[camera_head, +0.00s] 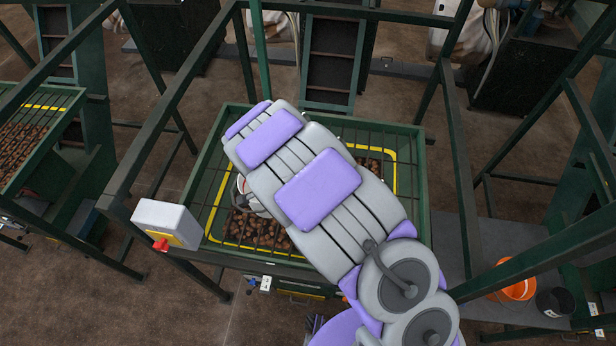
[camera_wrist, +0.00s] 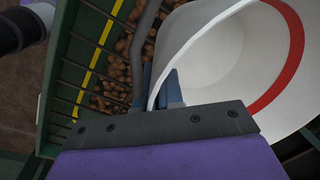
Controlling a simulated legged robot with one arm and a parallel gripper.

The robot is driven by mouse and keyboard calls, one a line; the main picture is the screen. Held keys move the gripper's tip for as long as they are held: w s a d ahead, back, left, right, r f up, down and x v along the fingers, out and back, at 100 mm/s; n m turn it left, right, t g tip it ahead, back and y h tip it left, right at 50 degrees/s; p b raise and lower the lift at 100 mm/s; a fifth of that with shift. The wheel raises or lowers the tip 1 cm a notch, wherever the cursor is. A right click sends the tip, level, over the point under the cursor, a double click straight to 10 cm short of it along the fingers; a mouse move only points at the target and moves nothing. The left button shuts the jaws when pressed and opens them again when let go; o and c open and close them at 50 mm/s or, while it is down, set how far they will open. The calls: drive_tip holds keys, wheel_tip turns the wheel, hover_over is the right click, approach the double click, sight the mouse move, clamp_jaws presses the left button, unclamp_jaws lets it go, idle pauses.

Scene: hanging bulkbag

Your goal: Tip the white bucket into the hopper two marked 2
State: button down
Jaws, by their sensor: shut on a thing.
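The white bucket (camera_wrist: 215,60) fills the upper right of the wrist view, with a red band and its mouth facing the camera. The part of its inside that shows is pale, and I see no load there. My gripper (camera_wrist: 165,88) is shut on the bucket's rim. In the camera_head view only a sliver of the white bucket (camera_head: 240,184) shows beside my arm, which hides the rest. It is over a green hopper (camera_head: 212,160) with a yellow line, a bar grate and brown lumps. I cannot read a number on this hopper.
Green frame posts and beams surround the hopper. A white control box with a red knob (camera_head: 166,222) is at its front left corner. Another grated hopper (camera_head: 30,125) is at far left. An orange bucket (camera_head: 517,290) and a black bucket (camera_head: 555,302) stand at lower right.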

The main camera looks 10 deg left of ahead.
drive_tip(key=s+d+r+b, duration=0.2)
drive_tip(key=s+r, duration=0.1)
drive_tip(key=s, duration=0.2)
drive_tip(key=shift+s, duration=0.35)
idle(0.9)
